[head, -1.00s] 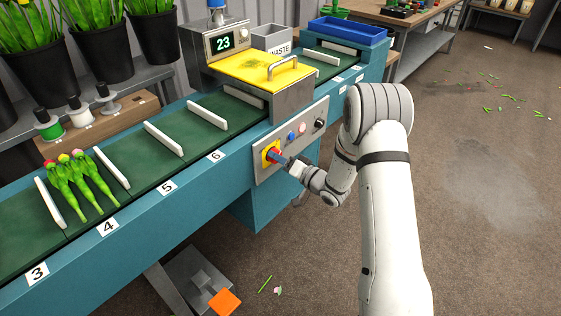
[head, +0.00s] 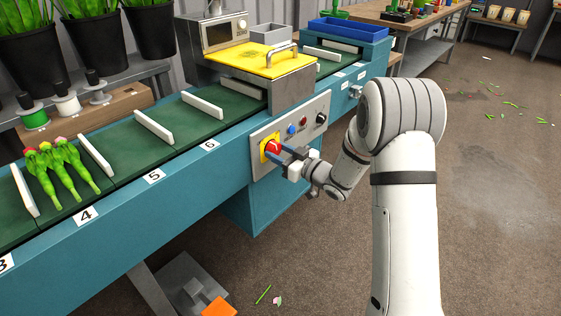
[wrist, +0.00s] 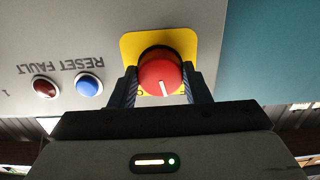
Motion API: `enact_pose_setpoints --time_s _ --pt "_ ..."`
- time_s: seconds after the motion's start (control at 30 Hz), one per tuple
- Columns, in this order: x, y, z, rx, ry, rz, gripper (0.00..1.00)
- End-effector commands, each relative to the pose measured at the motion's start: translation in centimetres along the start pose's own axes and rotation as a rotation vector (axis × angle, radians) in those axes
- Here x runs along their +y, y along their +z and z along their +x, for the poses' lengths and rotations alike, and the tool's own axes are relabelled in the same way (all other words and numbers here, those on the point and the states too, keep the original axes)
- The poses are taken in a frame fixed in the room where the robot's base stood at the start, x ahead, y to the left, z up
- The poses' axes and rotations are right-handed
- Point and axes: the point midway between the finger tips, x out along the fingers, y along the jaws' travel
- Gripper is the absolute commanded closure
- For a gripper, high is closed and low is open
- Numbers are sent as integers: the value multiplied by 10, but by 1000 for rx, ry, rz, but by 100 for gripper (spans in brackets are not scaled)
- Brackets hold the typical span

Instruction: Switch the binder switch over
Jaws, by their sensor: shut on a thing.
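The binder switch is a red rotary knob (head: 273,147) on a yellow plate, set in the grey panel on the front of the teal machine. It also shows in the wrist view (wrist: 158,76), with a short white mark on its face near the lower edge. My gripper (head: 282,152) has its two dark fingers on either side of the knob and is shut on it. In the wrist view, my gripper (wrist: 165,88) covers part of the yellow plate. The display (head: 224,33) on top of the binder is dark.
A blue button (wrist: 89,84) and a red one (wrist: 46,88) sit beside the switch, labelled RESET and FAULT. A black knob (head: 321,118) is further right. Tulips (head: 58,168) lie on the green belt between white dividers. The floor to the right is mostly clear.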

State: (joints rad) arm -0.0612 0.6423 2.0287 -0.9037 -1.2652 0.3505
Motion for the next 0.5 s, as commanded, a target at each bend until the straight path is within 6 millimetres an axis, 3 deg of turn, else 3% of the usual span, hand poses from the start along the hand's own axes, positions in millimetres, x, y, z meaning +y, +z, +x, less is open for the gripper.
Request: enact_pose_setpoints --time_s 0.5 --pt "-1 2 1 5 -4 -434 80"
